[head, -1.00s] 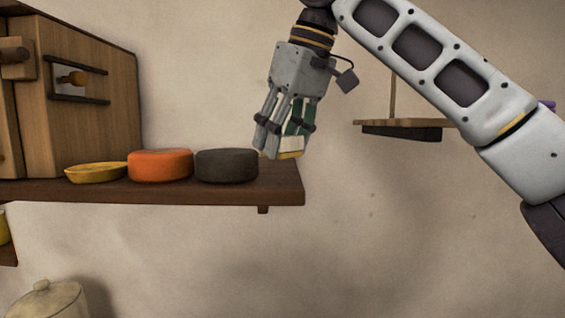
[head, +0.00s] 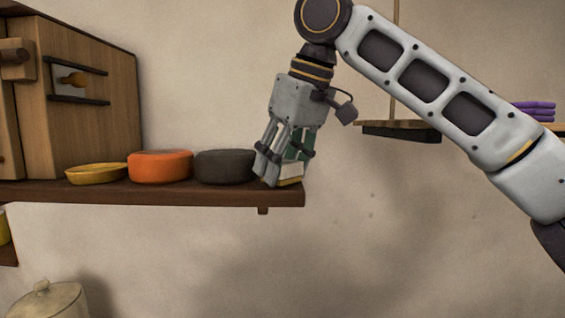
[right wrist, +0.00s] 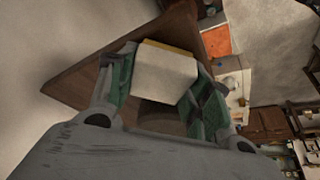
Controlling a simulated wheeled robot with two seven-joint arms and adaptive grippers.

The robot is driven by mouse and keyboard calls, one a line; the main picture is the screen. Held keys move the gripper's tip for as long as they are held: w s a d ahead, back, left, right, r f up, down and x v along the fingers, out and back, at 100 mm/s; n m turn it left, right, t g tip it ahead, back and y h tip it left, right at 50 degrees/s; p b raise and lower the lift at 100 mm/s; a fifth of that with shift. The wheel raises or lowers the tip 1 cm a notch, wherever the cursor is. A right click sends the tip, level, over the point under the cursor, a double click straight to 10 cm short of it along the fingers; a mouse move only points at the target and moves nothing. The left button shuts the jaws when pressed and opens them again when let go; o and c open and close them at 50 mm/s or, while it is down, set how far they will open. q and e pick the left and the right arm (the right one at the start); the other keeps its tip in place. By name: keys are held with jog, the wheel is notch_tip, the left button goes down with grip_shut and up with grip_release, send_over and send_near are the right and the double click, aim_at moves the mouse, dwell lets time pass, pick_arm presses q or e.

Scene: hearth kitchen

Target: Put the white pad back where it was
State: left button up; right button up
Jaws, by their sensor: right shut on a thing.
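The white pad (head: 291,171) is between the fingers of my right gripper (head: 281,174), low at the right end of the wooden shelf (head: 150,193). In the right wrist view the pad (right wrist: 164,73) is a pale block with a yellowish edge, held between the green-lined fingers (right wrist: 160,95). My right gripper is shut on it and points down, just right of the dark grey round pad (head: 226,166). I cannot tell whether the white pad touches the shelf. My left gripper is not in view.
An orange round pad (head: 160,166) and a yellow dish (head: 96,173) stand left on the shelf, beside a wooden cabinet (head: 95,100). A hanging shelf (head: 405,129) is on the right. A lidded pot (head: 48,300) stands below left.

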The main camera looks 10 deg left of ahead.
jog(key=shift+f, duration=0.1)
dwell(0.3)
jog(key=o, duration=1)
jog(key=v, duration=1.2)
dwell(0.3)
